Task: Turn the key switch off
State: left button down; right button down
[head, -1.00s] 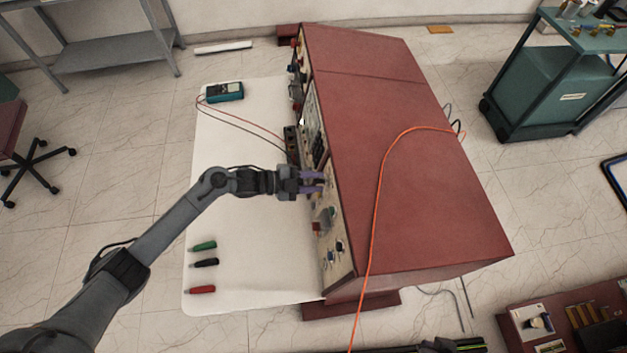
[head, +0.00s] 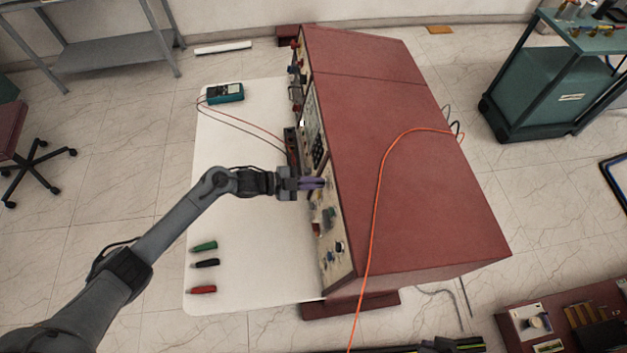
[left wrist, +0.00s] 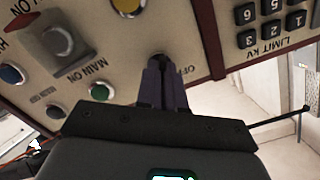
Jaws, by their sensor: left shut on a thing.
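In the left wrist view, the fingers (left wrist: 163,82) are shut at the key switch (left wrist: 158,60), beside the OFF label (left wrist: 183,69). They hide most of the switch, so its key angle cannot be told. My right gripper is not in view.
Near the fingers are a green button (left wrist: 99,92), a grey square switch (left wrist: 57,40), a yellowish knob (left wrist: 127,5) and a keypad (left wrist: 272,20). The white table (head: 240,240) holds a multimeter (head: 225,92) and several coloured plugs. An orange cable (head: 378,200) crosses the console.

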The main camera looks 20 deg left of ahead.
pick_arm(q)
jog(key=shift+w+a+n+g+h+p, duration=0.15)
jog(key=shift+n+p, duration=0.65)
jog(key=shift+n, duration=1.7)
jog(key=shift+d+n+g+h+p, duration=0.15)
jog(key=shift+n+p, duration=0.65)
jog(key=shift+n, duration=1.7)
jog(key=shift+w+a+n+g+h+p, duration=0.15)
jog(key=shift+n+p, duration=0.65)
jog(key=shift+n, duration=1.7)
jog(key=shift+s, duration=0.1)
jog(key=c, duration=1.3)
grip_release()
jog(key=shift+o, duration=0.2)
jog(key=v, duration=1)
jog(key=shift+s+a+r, duration=0.2)
jog(key=shift+a, duration=0.05)
